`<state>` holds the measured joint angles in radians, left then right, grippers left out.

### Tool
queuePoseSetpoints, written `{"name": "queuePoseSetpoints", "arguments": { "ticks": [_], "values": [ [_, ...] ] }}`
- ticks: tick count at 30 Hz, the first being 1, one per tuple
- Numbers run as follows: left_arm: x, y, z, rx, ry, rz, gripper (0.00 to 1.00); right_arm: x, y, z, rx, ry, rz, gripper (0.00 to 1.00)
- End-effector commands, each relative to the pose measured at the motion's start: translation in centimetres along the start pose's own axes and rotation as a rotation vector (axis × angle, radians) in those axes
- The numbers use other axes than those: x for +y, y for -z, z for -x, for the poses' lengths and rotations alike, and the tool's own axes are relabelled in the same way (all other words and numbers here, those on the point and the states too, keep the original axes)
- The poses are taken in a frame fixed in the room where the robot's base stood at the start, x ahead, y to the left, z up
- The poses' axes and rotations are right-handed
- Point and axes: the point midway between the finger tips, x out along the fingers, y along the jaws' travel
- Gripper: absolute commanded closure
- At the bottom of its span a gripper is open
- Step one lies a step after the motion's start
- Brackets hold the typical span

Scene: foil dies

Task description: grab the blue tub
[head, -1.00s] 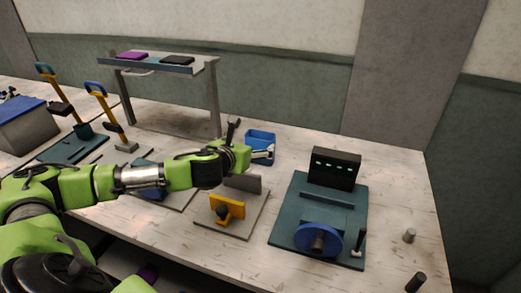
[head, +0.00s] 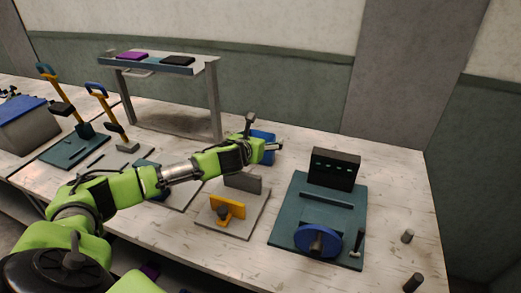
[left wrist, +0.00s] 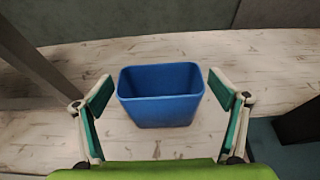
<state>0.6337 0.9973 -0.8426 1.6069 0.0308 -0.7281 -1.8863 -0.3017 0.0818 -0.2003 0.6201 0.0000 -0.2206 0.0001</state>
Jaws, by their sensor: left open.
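The blue tub (left wrist: 160,108) stands upright on the table in the left wrist view, open at the top and seemingly empty. It also shows in the head view (head: 265,136), partly hidden behind my left gripper (head: 264,134). In the left wrist view, my left gripper (left wrist: 160,95) is open, with one green-padded finger to each side of the tub. Gaps show between the tub and both fingers. My right gripper is in neither view.
A shelf stand (head: 212,95) with a purple block and a black block is behind and left. A dark green machine base (head: 285,215) with a black display and blue wheel is to the right. A plate with a yellow fixture (head: 228,207) is in front.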

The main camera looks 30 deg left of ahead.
Motion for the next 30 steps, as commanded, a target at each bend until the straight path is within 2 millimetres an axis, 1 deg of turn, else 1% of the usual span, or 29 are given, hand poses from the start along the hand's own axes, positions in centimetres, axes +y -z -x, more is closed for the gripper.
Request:
{"name": "queuePoseSetpoints", "arguments": {
  "ticks": [6, 8, 9, 11, 23, 26, 30],
  "values": [
    [0.0, 0.0, 0.0, 0.000, 0.001, 0.000, 0.11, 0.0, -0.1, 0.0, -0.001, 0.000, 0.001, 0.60],
    [0.0, 0.0, 0.0, 0.000, 0.001, 0.000, 0.27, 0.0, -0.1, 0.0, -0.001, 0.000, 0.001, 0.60],
    [0.0, 0.0, 0.0, 0.000, 0.001, 0.000, 0.37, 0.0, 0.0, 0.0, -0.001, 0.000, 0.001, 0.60],
    [0.0, 0.0, 0.0, 0.000, 0.001, 0.000, 0.52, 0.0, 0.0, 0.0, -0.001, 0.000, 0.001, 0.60],
    [0.0, -0.3, 0.1, -0.001, 0.000, 0.000, 0.52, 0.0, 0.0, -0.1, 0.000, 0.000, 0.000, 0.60],
    [0.0, -0.9, 0.3, -0.002, 0.001, 0.000, 0.52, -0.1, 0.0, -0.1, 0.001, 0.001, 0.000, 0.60],
    [0.0, -2.7, 1.0, -0.005, 0.001, 0.000, 0.52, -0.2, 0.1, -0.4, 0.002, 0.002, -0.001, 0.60]
  ]
}}
